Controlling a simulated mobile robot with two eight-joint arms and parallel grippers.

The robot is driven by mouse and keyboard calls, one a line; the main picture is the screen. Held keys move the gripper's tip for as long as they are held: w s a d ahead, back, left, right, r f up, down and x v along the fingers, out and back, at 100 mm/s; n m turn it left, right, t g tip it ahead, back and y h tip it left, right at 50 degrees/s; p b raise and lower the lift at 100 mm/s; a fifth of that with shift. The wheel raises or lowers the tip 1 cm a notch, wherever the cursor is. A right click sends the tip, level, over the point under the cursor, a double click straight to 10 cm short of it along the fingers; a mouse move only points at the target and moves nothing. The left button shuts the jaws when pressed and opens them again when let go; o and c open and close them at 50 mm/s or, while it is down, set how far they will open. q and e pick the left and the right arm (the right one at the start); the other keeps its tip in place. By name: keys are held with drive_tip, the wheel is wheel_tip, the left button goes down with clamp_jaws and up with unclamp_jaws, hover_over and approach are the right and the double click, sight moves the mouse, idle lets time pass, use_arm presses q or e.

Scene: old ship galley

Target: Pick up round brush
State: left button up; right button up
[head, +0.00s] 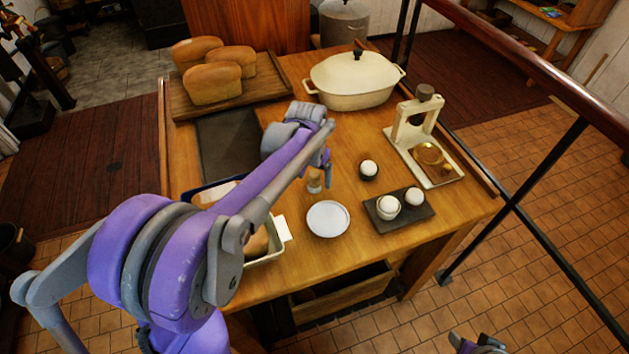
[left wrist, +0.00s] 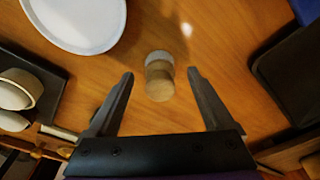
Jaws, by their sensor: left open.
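The round brush (head: 314,181) is a small upright piece with a wooden body and a paler part, standing on the wooden table (head: 350,255) behind the white plate (head: 328,219). In the left wrist view the brush (left wrist: 159,82) lies between and just beyond the fingertips, with clear gaps on both sides. My left gripper (head: 325,165) is open and empty, above and close to the brush. In the head view the gripper partly hides the area behind the brush. Part of my right arm's end (head: 480,345) shows at the bottom edge; its jaws cannot be made out.
A lidded pot (head: 355,80), a bread board (head: 180,97) and a dark flat tray (head: 228,140) lie behind. A pale dish (head: 275,238) is partly hidden by my left arm.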

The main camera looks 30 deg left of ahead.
sight(315, 173)
use_arm(q)
drive_tip(key=shift+w+f, duration=0.1)
drive_tip(key=shift+f, duration=0.7)
clamp_jaws()
wheel_tip(315, 173, up, 10)
drive_tip(key=shift+r, duration=0.1)
drive_tip(key=c, duration=0.7)
unclamp_jaws()
drive_tip(key=c, duration=0.6)
